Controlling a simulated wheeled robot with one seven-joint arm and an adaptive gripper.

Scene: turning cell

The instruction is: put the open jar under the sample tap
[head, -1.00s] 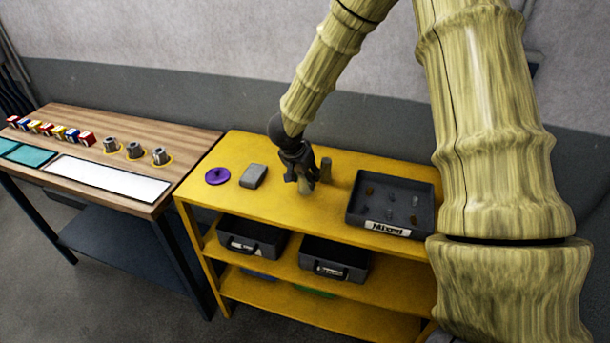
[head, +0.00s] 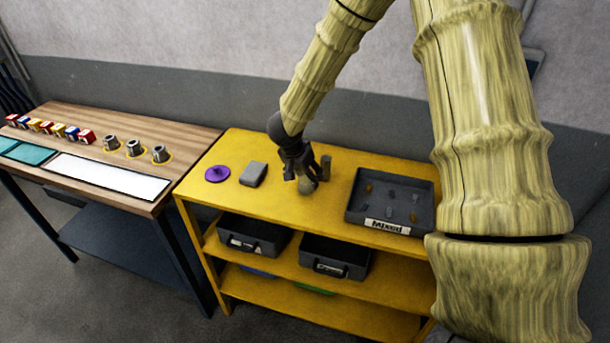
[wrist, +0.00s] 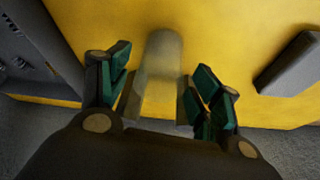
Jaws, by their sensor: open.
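My gripper (head: 307,182) is open over the yellow shelf top, with its fingers pointing down. In the wrist view, the fingers (wrist: 160,95) stand on either side of a pale, translucent cylinder (wrist: 162,60), which looks like the open jar. In the head view, the jar (head: 308,189) shows only partly below the fingers. A small grey-tan upright piece (head: 326,166) stands just right of the gripper; I cannot tell what it is. A purple round lid with a knob (head: 217,174) lies to the left. I cannot make out a sample tap.
On the yellow shelf unit (head: 235,152), a grey block (head: 253,174) lies left of the gripper and a dark "Mixed" tray (head: 352,211) with small parts lies right. Dark bins (head: 250,235) sit below. A wooden table (head: 150,125) with metal cups and coloured blocks adjoins at left.

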